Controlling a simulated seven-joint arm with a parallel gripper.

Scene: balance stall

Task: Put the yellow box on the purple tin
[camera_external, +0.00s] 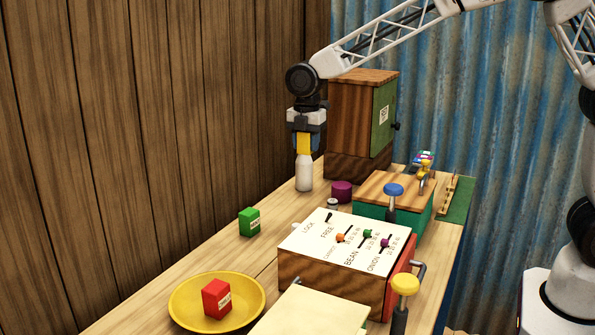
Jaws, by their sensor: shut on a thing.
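My gripper (306,143) points down at the far left of the bench, shut on the yellow box (304,144). The box shows between the fingers, directly above a white bottle (304,174) in the picture. I cannot tell whether the box touches the bottle or is in front of it. The purple tin (342,192) is a short round tin standing on the bench, to the right of the bottle and lower than my gripper. Its top looks bare.
A wooden cabinet (356,112) with a green door stands behind. A green box (249,222) stands left; a red box (217,298) sits in a yellow bowl (255,305). Bench between is clear.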

